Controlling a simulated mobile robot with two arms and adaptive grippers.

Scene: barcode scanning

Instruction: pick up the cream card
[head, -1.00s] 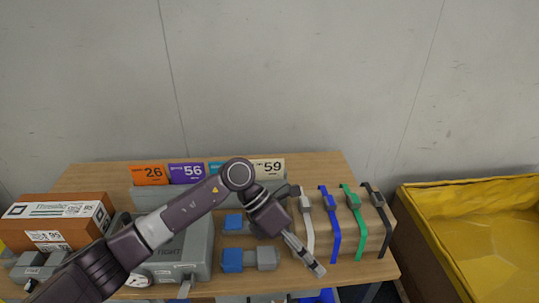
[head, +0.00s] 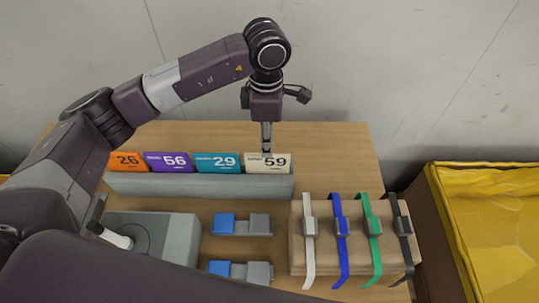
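The cream card (head: 275,161), marked 59, stands in the grey holder (head: 200,186) at the right end of a row of cards. My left gripper (head: 266,148) points down from above and its fingertips are at the card's top edge. The fingers show edge-on, so I cannot tell whether they are apart or closed on the card. My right gripper is not in view.
Orange (head: 128,161), purple (head: 168,161) and teal (head: 216,161) cards stand left of the cream one. Several watches hang on a wooden stand (head: 354,262). Blue-and-grey blocks (head: 240,224) lie in front of the holder. A yellow-lined bin (head: 495,220) is at right.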

